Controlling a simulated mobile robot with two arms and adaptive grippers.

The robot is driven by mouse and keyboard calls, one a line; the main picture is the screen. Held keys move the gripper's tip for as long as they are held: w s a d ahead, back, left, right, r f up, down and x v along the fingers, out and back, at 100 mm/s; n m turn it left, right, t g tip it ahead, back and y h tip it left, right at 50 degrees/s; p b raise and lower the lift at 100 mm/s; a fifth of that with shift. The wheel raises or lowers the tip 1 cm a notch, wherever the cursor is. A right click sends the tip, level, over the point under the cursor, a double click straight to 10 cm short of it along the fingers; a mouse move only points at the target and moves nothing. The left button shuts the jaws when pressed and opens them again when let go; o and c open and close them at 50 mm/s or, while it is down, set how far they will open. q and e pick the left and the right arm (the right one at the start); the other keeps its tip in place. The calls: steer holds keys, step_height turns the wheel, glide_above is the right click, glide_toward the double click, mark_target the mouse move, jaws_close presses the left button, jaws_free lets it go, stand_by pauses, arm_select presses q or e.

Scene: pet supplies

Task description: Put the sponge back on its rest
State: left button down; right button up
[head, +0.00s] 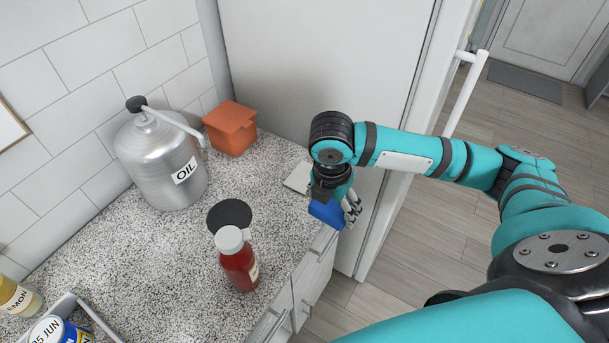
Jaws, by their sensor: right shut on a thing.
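My right gripper (350,210) is over the counter's right edge, beside the tall pale cabinet front. It is shut on a blue block (325,214), which looks like the sponge and is partly covered by the fingers. A flat, light grey square plate (298,178) lies on the counter just left of the gripper and may be the sponge's rest; its right part is hidden by my wrist. I cannot tell whether the sponge touches the counter. My left gripper is out of view.
A metal oil can (160,165), an orange lidded box (231,132), a black disc (229,214) and a red bottle (238,262) stand left on the speckled counter (170,260). A grey-white tray (92,318) with a can is at lower left.

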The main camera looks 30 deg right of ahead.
steer(key=shift+w+d+n, duration=0.1)
steer(key=shift+d+n, duration=0.05)
steer(key=shift+n, duration=0.15)
steer(key=p, duration=0.3)
glide_above(306, 175)
steer(key=shift+a+f, duration=0.25)
steer(key=shift+f, duration=0.55)
step_height(306, 175, down, 3)
steer(key=shift+r+p, duration=0.2)
steer(key=shift+p, duration=0.7)
steer(key=shift+f, duration=0.5)
steer(key=shift+f, duration=0.1)
steer(key=o, duration=1)
steer(key=shift+o, duration=0.2)
